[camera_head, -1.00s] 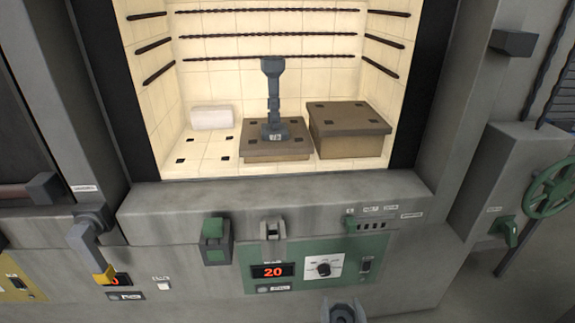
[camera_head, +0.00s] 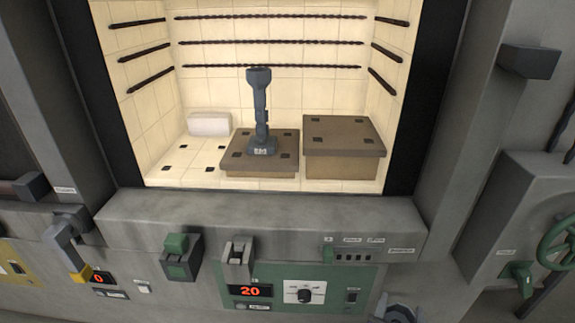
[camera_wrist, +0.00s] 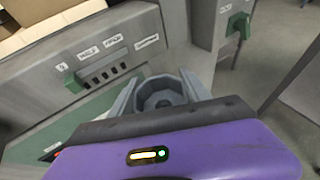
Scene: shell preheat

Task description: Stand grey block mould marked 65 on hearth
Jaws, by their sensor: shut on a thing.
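My gripper (camera_wrist: 160,92) is shut on a grey piece with an octagonal hollow in its top, apparently the mould (camera_wrist: 158,101). A bit of this grey piece shows at the bottom edge of the head view (camera_head: 397,313), outside the furnace and in front of the control panel. No mark on it can be read. The hearth (camera_head: 197,168) is the pale tiled floor of the open furnace. A tall blue-grey piece (camera_head: 260,113) with a flared top stands upright on a low brown slab (camera_head: 233,160) there; its small label is hard to read.
A higher brown-topped block (camera_head: 343,153) stands at the right of the hearth, a white brick (camera_head: 209,124) at the back left. Dark heating rods line the walls. The front left floor is clear, with small dark squares. A grey sill (camera_head: 255,218) and control panel (camera_head: 290,290) lie in front.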

